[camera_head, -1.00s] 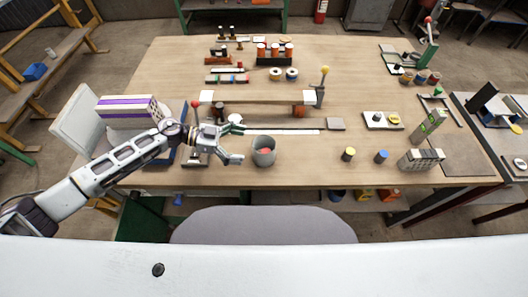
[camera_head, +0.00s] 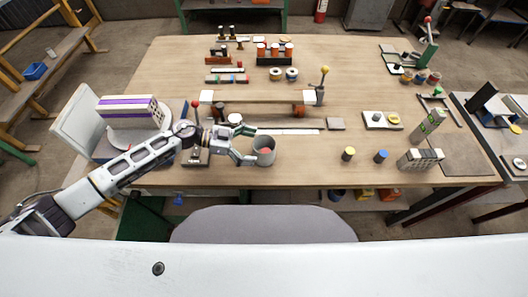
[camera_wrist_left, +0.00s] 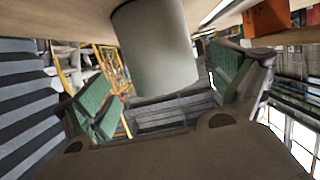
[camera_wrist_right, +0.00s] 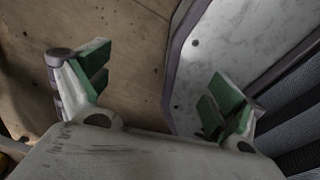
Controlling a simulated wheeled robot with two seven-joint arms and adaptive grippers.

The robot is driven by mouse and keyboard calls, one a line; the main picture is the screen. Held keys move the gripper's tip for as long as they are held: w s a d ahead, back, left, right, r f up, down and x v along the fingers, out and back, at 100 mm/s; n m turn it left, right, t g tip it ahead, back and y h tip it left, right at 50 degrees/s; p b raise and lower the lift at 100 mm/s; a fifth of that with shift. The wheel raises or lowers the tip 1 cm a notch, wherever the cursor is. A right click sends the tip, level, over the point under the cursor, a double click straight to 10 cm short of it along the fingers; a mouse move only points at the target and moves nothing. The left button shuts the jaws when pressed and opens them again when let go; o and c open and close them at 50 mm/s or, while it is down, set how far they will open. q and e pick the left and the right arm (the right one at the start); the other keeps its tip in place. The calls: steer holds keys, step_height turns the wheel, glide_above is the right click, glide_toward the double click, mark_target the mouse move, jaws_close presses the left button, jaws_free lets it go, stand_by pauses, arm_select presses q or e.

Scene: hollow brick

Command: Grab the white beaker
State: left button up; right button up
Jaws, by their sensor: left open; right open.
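The white beaker (camera_head: 264,152) looks light grey and stands upright on the wooden table near its front edge, with something reddish inside. My left gripper (camera_head: 250,153) is at the beaker's left side with its fingers apart. In the left wrist view the beaker (camera_wrist_left: 155,48) fills the upper middle, between and beyond the open green-padded fingers of the left gripper (camera_wrist_left: 165,95). Whether a finger touches it I cannot tell. My right gripper (camera_wrist_right: 160,95) is open and empty in the right wrist view and does not show in the head view.
A long raised board (camera_head: 262,97) on supports stands behind the beaker. A yellow-topped cylinder (camera_head: 348,153) and a blue one (camera_head: 381,156) stand to the right. A purple-striped box (camera_head: 128,108) is at the left. The table between beaker and yellow cylinder is clear.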

mark_target(264, 150)
arm_select(q)
steer(key=shift+x, duration=1.85)
steer(key=shift+w+d, duration=0.1)
steer(key=shift+d, duration=0.2)
steer(key=c, duration=1.3)
arm_select(e)
steer(key=shift+w+a+r, duration=0.15)
steer(key=shift+w, duration=0.05)
arm_select(q)
step_height(264, 150, up, 8)
steer(key=shift+r+p, duration=0.2)
steer(key=shift+p, duration=0.35)
steer(key=shift+r, duration=0.8)
arm_select(e)
steer(key=shift+s+a+r, duration=0.4)
steer(key=shift+a, duration=0.05)
